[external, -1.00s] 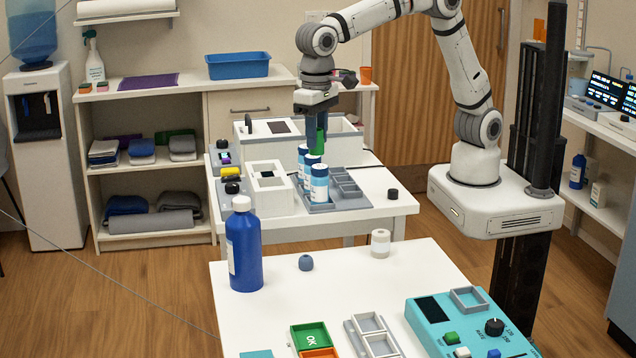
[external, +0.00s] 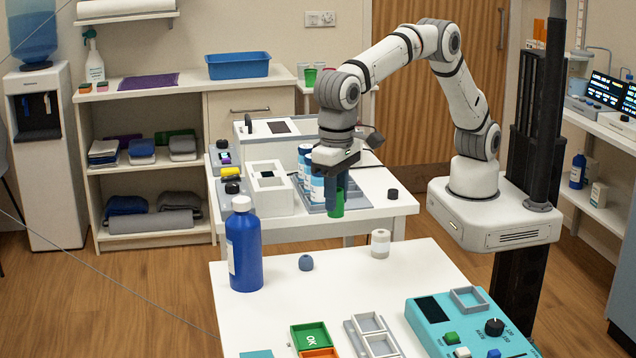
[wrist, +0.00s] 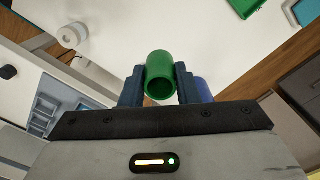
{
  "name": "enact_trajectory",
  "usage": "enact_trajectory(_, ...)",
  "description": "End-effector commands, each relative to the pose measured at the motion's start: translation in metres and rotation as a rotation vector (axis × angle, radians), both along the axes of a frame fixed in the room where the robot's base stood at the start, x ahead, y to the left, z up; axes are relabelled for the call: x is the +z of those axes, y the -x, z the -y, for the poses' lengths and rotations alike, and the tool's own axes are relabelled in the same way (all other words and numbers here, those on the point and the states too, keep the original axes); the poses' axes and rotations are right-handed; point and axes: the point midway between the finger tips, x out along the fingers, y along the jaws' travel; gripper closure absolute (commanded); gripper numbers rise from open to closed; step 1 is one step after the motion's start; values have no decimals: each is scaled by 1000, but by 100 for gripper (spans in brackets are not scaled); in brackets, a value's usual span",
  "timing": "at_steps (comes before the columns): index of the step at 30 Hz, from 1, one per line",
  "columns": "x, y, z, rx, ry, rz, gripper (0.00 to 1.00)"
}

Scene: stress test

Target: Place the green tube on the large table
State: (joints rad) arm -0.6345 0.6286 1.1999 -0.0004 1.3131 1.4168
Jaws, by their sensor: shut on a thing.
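My gripper (external: 335,198) is shut on the green tube (external: 337,206), whose lower end shows below the fingers in the external view. In the wrist view the green tube (wrist: 160,74) sits between the two dark fingers, its open end towards the camera. The gripper holds it raised, in front of the blue-capped bottles on the back table. The large white table (external: 350,275) stands in the foreground, apart from the tube. It also shows in the wrist view (wrist: 180,30).
On the large table are a blue bottle (external: 244,250), a small blue cap (external: 306,262), a white jar (external: 380,243), a green OK tray (external: 311,336) and a teal device (external: 465,325). The table's middle is clear. A gap separates it from the back table (external: 375,218).

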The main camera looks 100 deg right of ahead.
Motion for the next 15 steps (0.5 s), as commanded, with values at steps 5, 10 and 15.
enact_trajectory(5,-42,1,1,0,2,-4,93)
enact_trajectory(10,-67,0,0,1,1,-1,93)
enact_trajectory(15,-76,0,0,1,1,-1,93)
